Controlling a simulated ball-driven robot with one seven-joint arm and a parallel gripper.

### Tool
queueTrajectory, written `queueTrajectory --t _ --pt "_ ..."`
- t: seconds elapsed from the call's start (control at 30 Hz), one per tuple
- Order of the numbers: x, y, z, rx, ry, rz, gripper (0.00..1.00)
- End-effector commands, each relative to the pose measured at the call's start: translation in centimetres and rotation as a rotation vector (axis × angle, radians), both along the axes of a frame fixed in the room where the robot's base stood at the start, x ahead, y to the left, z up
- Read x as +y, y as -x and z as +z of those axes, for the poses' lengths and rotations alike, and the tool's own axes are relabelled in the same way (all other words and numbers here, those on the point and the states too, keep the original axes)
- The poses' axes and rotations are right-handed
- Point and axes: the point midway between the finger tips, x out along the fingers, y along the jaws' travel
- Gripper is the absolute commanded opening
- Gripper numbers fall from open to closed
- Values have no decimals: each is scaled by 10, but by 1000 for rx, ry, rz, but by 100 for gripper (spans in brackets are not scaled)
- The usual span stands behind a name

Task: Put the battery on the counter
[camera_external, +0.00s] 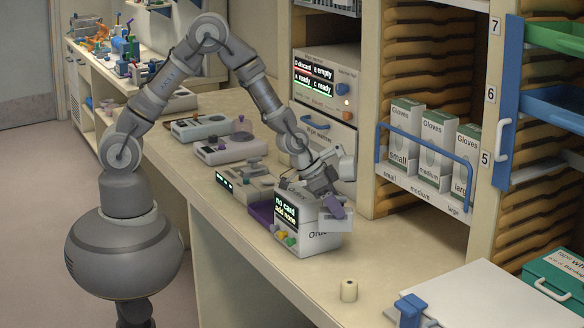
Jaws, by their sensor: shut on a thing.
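My gripper (328,200) is over the right end of a white box-shaped device marked "Order" (301,245), on the long beige counter (385,262). My gripper is shut on a small grey-purple block (334,207), which I take to be the battery. The wrist hides part of it. The block is at the device's top right; I cannot tell whether it touches the device. The device's screen (286,210) reads "no card" and "add none". A pale block (338,223) juts out at the device's right side.
Glove boxes (437,143) stand behind a blue rail (428,140). Other devices (230,147) line the counter leftward.

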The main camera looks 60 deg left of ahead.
Motion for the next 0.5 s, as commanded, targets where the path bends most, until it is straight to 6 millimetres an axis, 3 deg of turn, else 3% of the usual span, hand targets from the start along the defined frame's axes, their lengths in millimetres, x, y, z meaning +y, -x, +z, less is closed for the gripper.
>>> queueTrajectory --t 0.1,0.3,0.4,0.5 --pt "3 35 -32 3 -2 52 0" --pt "20 78 -63 2 0 125 0" --pt "25 86 -69 0 0 143 0" --pt "20 78 -71 -3 3 151 0"
